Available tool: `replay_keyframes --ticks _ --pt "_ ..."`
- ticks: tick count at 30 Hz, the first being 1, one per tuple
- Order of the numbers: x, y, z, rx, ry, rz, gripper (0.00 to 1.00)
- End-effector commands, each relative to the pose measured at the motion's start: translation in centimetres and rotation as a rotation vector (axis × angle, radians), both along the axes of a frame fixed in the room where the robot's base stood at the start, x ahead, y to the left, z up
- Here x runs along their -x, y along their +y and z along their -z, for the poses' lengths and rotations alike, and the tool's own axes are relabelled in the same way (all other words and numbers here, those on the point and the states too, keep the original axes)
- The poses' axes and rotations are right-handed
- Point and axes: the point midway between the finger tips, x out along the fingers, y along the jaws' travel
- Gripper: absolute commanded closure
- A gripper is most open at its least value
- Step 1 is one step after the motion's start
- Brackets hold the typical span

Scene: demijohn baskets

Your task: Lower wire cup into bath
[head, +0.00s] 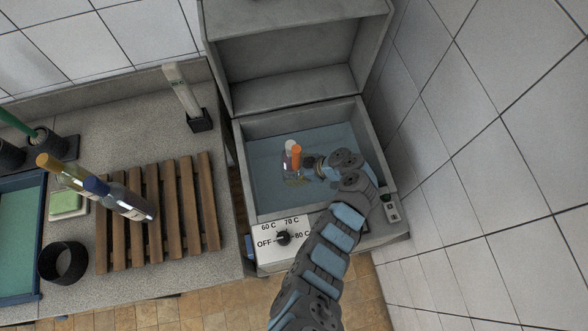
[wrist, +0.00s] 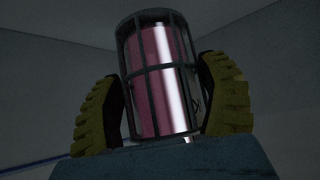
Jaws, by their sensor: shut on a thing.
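The wire cup (wrist: 150,70) is a dark wire cage around a pink cylinder in the wrist view. My gripper (wrist: 162,108) is shut on it, with one yellow ribbed finger pad on each side. In the head view the cup (head: 289,167) is small and partly hidden beside my gripper (head: 299,180); an orange-topped tube and a pale-topped one stick up there. The cup is over the blue water inside the grey open bath (head: 237,160), left of its middle. I cannot tell whether the cup's bottom touches the water.
The bath's lid (head: 290,60) stands open behind. A dial (head: 283,238) is on the front panel. The tiled wall (head: 470,150) is close on the right.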

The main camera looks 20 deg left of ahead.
Motion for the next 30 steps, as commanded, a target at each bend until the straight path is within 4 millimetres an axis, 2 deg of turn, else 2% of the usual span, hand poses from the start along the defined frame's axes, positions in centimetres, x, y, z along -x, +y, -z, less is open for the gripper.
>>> replay_keyframes --ticks 17,30 --pt "0.3 0.0 0.5 -0.002 0.006 0.001 0.61" --pt "0.0 0.0 -2.0 -0.002 -0.001 0.001 0.61"
